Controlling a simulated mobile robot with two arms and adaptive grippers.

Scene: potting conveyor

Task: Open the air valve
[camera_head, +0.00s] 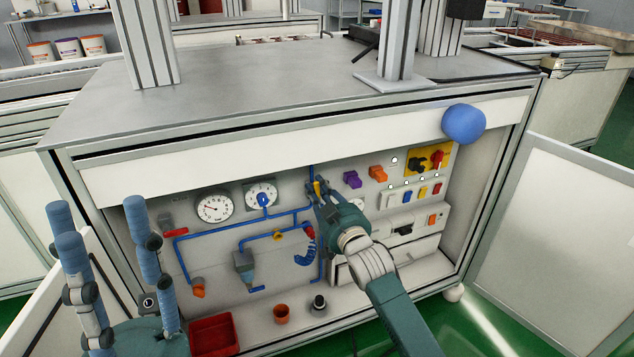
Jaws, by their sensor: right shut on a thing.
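A small yellow valve handle (317,187) sits on the blue air pipe (311,173) in the upper middle of the cabinet's panel. My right gripper (318,190) reaches it from the lower right and is shut on it; its fingers hide part of the handle and the valve body. Which way the handle is turned is hard to tell. My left gripper (97,210) is at the lower left, in front of the cabinet. Its fingers point up, wide apart, with nothing between them.
Two gauges (215,207) and a red handle (175,232) are left of the valve. Purple (352,179) and orange (377,173) connectors and switches are to its right. A blue ball (463,124) is at upper right.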

